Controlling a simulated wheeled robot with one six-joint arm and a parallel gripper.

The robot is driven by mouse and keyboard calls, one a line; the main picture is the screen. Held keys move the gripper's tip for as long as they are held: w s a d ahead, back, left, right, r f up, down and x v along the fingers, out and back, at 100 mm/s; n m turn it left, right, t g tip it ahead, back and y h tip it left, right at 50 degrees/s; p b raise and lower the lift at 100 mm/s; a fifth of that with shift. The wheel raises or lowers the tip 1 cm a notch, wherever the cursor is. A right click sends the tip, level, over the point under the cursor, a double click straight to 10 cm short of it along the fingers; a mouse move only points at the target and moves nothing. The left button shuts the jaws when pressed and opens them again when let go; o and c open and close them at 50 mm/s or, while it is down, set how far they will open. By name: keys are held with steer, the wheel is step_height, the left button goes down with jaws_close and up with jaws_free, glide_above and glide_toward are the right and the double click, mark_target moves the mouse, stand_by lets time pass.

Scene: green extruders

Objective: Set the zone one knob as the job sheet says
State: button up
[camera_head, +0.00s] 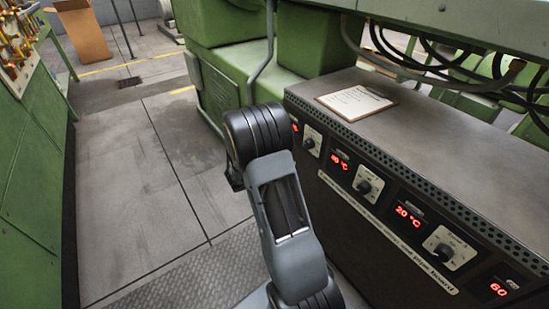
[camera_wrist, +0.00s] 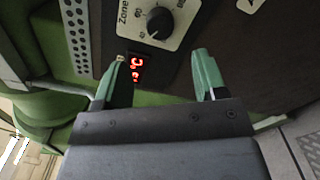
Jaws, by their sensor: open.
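In the wrist view a black round knob (camera_wrist: 160,22) with a pale pointer sits on a white plate marked "Zone"; the zone number is cut off or unreadable. My gripper (camera_wrist: 162,60) is open and empty, its two green fingers apart, below the knob in the picture and not touching it. In the head view several such knobs line the dark panel: a far one (camera_head: 310,143), a middle one (camera_head: 364,186) and a near one (camera_head: 443,252). A clipboard with a sheet (camera_head: 357,99) lies on the cabinet top; its text is too small to read. My arm hides my gripper there.
Red displays sit between the knobs, one reading 20 °C (camera_head: 407,213). A red display (camera_wrist: 137,68) shows beside the left finger. The dark cabinet (camera_head: 450,145) fills the right, with black cables (camera_head: 430,55) above it. The floor (camera_head: 140,190) at left is clear.

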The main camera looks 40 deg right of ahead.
steer(key=shift+w+a+p, duration=0.2)
steer(key=shift+a+p, duration=0.15)
steer(key=shift+a, duration=2.15)
